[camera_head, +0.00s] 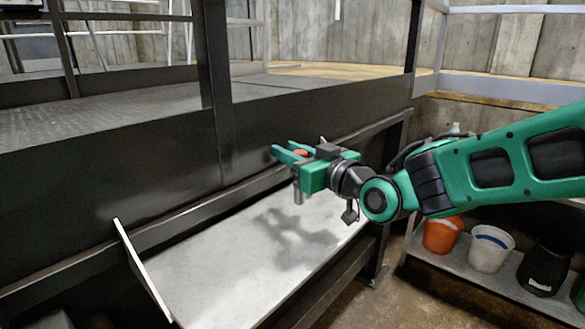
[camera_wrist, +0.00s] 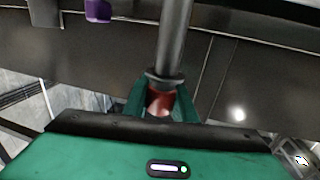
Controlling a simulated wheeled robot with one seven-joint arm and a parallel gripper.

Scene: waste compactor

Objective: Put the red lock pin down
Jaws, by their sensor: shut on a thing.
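My green gripper (camera_head: 287,153) is shut on the red lock pin (camera_head: 300,153), above the pale sloping or flat panel (camera_head: 215,275) in front of the dark steel structure. Only a small red part shows between the fingers in the head view, with a grey metal shaft hanging below. In the wrist view the red part of the pin (camera_wrist: 160,103) sits between the two green fingers (camera_wrist: 160,92), and its dark collar and grey shaft extend toward the top of the picture. The pin is clear of the panel, with a shadow of my arm on it.
A dark steel beam (camera_head: 110,170) runs behind the panel. An upright white-edged plate (camera_head: 142,270) stands at the panel's left end. An orange bucket (camera_head: 441,235), a white bucket (camera_head: 490,249) and a black container (camera_head: 542,266) stand on a low shelf at right. The panel's surface looks bare.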

